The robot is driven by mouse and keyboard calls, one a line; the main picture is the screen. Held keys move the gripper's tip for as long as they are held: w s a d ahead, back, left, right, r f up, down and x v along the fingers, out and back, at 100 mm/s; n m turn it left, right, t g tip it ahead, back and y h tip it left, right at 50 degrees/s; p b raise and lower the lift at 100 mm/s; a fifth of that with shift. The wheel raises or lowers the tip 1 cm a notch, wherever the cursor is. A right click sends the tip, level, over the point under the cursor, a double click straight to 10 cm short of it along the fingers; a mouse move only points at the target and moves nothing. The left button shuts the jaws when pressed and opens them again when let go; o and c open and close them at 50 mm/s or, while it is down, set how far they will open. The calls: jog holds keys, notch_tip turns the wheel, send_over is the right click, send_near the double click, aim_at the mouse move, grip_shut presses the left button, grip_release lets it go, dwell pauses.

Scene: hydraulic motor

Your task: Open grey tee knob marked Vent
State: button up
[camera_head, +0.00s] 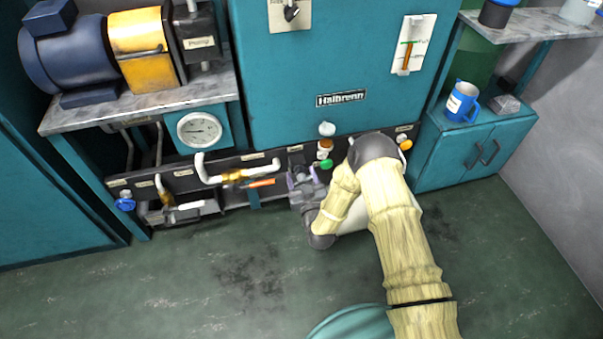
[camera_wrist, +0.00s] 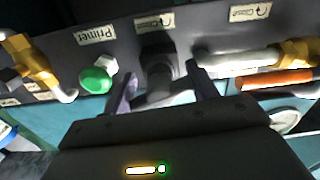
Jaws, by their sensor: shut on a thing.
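The grey tee knob (camera_wrist: 162,92) sticks out of the dark panel in the wrist view, below a label that seems to read Close with a curved arrow. I cannot read the word Vent on any label. My gripper (camera_wrist: 163,91) has its two purplish fingers on either side of the knob, shut on it. The gripper's dark body hides the lower part of that view. In the head view my gripper (camera_head: 303,180) is at the panel's middle, from the front, and the knob there is mostly hidden by it.
A green Primer knob (camera_wrist: 97,80) sits close by on the panel. A white pipe with a brass valve (camera_head: 236,175) and an orange handle (camera_head: 261,183) lie to the left in the head view. A gauge (camera_head: 200,131) is above. The floor (camera_head: 200,280) in front is clear.

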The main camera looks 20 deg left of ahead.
jog(key=n+p, duration=0.2)
jog(key=n, duration=0.1)
jog(key=shift+r+n+p, duration=0.1)
jog(key=shift+n+p, duration=0.3)
jog(key=n+p, duration=0.2)
jog(key=n, duration=0.1)
jog(key=shift+d+n, duration=0.1)
jog(key=shift+n, duration=0.2)
jog(key=n+p, duration=0.2)
jog(key=n, duration=0.1)
jog(key=shift+n, duration=0.3)
jog(key=shift+n+p, duration=0.75)
jog(key=shift+n, duration=0.75)
jog(key=shift+o, duration=0.2)
jog(key=o, duration=1)
jog(key=shift+c, duration=0.2)
